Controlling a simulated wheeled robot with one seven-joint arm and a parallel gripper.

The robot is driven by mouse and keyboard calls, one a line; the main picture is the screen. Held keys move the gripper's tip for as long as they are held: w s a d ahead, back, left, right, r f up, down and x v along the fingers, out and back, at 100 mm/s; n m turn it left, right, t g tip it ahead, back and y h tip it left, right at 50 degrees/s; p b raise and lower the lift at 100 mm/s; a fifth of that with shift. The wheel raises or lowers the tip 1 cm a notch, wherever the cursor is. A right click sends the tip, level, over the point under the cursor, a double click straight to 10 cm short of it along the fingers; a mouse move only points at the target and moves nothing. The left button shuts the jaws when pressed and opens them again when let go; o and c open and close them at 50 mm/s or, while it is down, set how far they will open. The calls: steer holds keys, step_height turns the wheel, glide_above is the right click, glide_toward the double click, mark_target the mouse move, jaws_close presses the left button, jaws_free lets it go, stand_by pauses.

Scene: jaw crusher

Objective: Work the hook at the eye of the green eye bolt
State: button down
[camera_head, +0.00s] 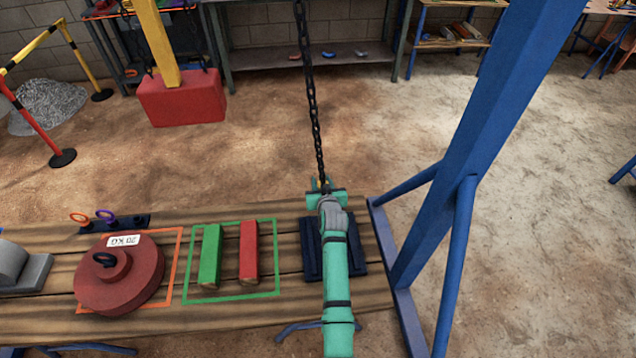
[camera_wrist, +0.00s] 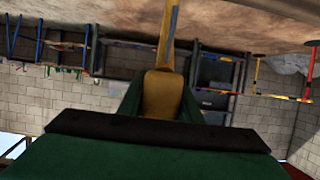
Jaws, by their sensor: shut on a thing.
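A dark chain (camera_head: 313,100) hangs from above and runs down to my gripper (camera_head: 322,190) over the far right part of the wooden table. My gripper is shut on the hook at the chain's lower end. Only a small yellowish bit of the hook (camera_head: 318,183) shows above the jaws. In the wrist view the yellow hook (camera_wrist: 162,95) sits between the green jaws, and its tip is hidden. I cannot make out a green eye bolt in either view; my arm covers part of the dark plate (camera_head: 309,250) below.
The wooden table (camera_head: 230,312) bears a red 20 KG weight (camera_head: 118,280), a green bar (camera_head: 210,256), a red bar (camera_head: 249,252), and orange (camera_head: 80,218) and purple (camera_head: 105,215) eye bolts. A blue post (camera_head: 480,130) rises right of my arm. A red block (camera_head: 182,98) hangs behind.

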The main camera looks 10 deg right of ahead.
steer(key=shift+w+d+r, duration=0.15)
steer(key=shift+d+r, duration=0.05)
steer(key=shift+d, duration=0.75)
steer(key=shift+s+a+f, duration=0.1)
steer(key=shift+s+f, duration=0.1)
steer(key=shift+s, duration=1)
steer(key=shift+s+f, duration=0.15)
steer(key=shift+s, duration=1)
steer(key=shift+s+f, duration=0.1)
steer(key=shift+s, duration=0.15)
steer(key=s, duration=0.3)
steer(key=shift+r, duration=0.25)
